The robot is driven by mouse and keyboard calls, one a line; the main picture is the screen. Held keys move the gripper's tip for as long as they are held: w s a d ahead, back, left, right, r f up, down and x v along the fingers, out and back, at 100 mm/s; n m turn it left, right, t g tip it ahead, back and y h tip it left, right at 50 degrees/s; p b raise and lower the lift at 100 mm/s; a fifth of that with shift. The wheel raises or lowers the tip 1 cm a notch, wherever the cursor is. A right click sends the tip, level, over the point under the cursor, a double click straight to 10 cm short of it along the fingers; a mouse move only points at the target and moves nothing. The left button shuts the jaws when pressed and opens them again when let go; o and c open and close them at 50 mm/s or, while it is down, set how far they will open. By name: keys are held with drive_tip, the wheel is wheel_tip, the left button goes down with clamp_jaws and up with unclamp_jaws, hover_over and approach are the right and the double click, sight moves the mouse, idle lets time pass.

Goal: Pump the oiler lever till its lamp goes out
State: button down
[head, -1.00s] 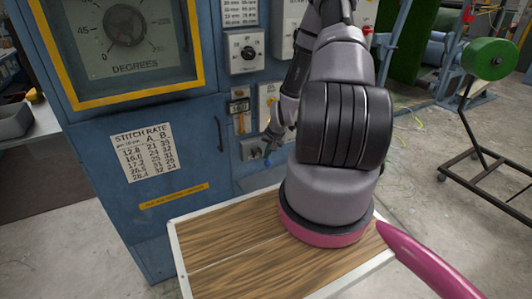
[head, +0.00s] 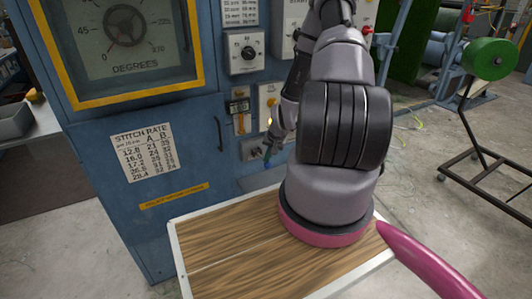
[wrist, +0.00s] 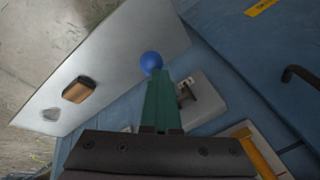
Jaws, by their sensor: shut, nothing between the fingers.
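The oiler lever shows as a blue ball knob (wrist: 151,62) in the wrist view, just past my fingertips. Its grey plate with a slotted bracket (wrist: 203,98) is beside the fingers, and the lever's shaft is mostly hidden. My gripper (wrist: 157,80) has green fingers closed together and empty. Its tips overlap the knob's lower edge; I cannot tell if they touch. In the head view my gripper (head: 267,153) is small, low in front of the blue cabinet (head: 190,240). A small yellow spot (head: 269,121) above it looks like a lit lamp, partly behind my arm.
A black handle (head: 219,133) sticks out left of the gripper. A wood-topped table (head: 225,262) lies below. A wheeled stand with a green roll (head: 491,59) is at right.

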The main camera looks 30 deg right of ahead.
drive_tip(key=shift+s+f, duration=0.3)
drive_tip(key=shift+f, duration=0.35)
idle(0.6)
drive_tip(key=shift+r, duration=0.1)
idle(0.4)
drive_tip(key=shift+w+r, duration=0.45)
drive_tip(key=shift+r, duration=0.4)
drive_tip(key=shift+w+r, duration=0.45)
drive_tip(key=shift+r, duration=0.35)
drive_tip(key=shift+w+r, duration=0.4)
drive_tip(key=shift+r, duration=0.45)
drive_tip(key=shift+w+r, duration=0.35)
drive_tip(key=shift+r, duration=0.5)
wheel_tip(320, 180, up, 4)
drive_tip(key=r, duration=0.1)
hover_over(263, 159)
drive_tip(key=shift+w+f, duration=0.15)
drive_tip(key=shift+f, duration=0.1)
